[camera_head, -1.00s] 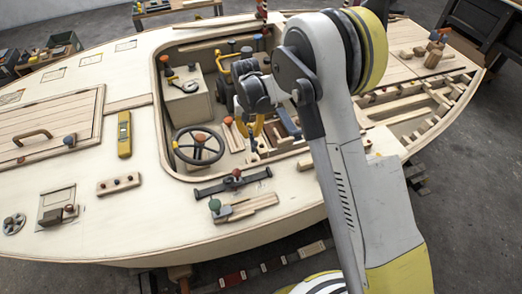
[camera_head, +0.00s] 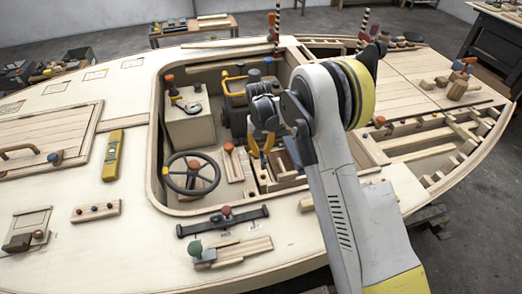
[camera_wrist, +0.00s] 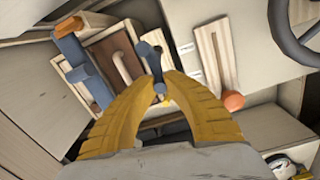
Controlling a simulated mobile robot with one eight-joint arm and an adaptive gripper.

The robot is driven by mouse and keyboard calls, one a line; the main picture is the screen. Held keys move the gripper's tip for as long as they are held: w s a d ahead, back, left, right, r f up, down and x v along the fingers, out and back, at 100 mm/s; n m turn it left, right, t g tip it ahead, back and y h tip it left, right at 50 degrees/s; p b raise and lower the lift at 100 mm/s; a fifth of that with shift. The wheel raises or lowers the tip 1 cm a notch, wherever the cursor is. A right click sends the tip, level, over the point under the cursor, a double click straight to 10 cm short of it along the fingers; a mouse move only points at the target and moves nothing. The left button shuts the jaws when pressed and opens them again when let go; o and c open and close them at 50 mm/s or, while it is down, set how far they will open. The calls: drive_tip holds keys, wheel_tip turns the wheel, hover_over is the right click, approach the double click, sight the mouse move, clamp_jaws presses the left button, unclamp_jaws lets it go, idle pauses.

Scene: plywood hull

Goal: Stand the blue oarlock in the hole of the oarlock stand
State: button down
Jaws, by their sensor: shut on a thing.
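My gripper (camera_wrist: 157,80) has two yellow curved fingers, shut on a dark blue-grey forked piece, the blue oarlock (camera_wrist: 151,57), in the wrist view. The oarlock's head shows just beyond the fingertips. In the head view my gripper (camera_head: 262,148) hangs over the right part of the cockpit well, and the oarlock is too small to make out there. Below and beside it is a wooden tray with a brown inset (camera_wrist: 105,60) and a pale rounded peg. I cannot tell which piece is the oarlock stand or see its hole.
A slotted board (camera_wrist: 208,55) with an orange knob (camera_wrist: 233,101) is to the right. A steering wheel (camera_head: 190,173) and a pale console (camera_head: 189,122) stand in the well, whose raised rim (camera_head: 155,165) encloses them.

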drive_tip(key=shift+f+b, duration=1.45)
drive_tip(key=shift+f, duration=2.75)
drive_tip(key=c, duration=1.5)
unclamp_jaws()
drive_tip(key=shift+o, duration=0.2)
drive_tip(key=r, duration=1.2)
drive_tip(key=shift+w+a, duration=0.1)
drive_tip(key=shift+a, duration=0.1)
